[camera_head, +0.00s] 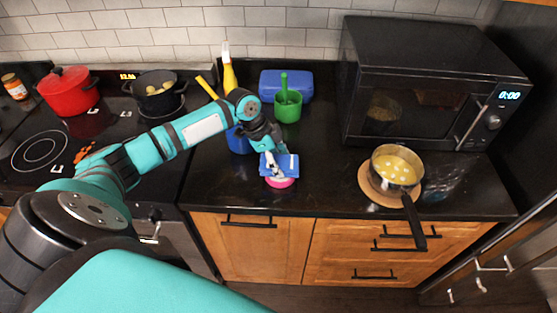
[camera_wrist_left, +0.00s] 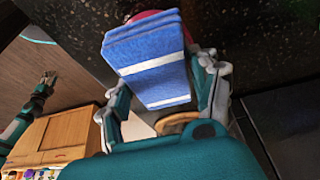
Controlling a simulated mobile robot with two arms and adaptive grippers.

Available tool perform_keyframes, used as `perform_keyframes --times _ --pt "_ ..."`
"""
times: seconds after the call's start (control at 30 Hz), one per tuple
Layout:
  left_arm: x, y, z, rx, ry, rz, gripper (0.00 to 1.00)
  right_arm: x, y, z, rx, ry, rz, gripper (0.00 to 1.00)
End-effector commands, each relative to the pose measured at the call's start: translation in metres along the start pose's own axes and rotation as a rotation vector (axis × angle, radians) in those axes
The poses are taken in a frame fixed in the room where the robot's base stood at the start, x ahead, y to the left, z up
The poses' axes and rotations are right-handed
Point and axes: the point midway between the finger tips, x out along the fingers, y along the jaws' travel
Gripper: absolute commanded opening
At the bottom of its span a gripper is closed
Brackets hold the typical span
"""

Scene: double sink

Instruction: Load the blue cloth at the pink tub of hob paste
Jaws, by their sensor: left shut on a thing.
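The blue cloth (camera_wrist_left: 150,55) is folded, with white stripes, and sits between the fingers of my left gripper (camera_wrist_left: 165,100) in the left wrist view. In the head view the cloth (camera_head: 287,163) shows at the end of my left arm. My left gripper (camera_head: 272,160) is shut on it. The pink tub (camera_head: 281,183) of hob paste stands on the black counter directly below the cloth, with a whitish top partly hidden. In the wrist view a pink edge (camera_wrist_left: 150,14) shows behind the cloth. I cannot tell whether cloth and tub touch. My right gripper is not in the head view.
A green cup (camera_head: 288,108) with a brush stands behind, before a blue box (camera_head: 298,84). A yellow bottle (camera_head: 229,76) is behind my arm. A pot (camera_head: 397,167) on a round board and a microwave (camera_head: 425,85) are to the right. Counter between tub and pot is clear.

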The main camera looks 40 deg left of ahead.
Motion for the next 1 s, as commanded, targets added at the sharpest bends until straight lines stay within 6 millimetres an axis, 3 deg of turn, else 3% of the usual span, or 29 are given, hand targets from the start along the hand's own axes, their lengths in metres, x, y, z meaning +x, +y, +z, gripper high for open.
perform_keyframes --times 1.0 --pt "0.0075 0.0002 0.0029 0.0 0.0 0.0 0.36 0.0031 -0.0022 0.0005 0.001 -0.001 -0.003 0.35"
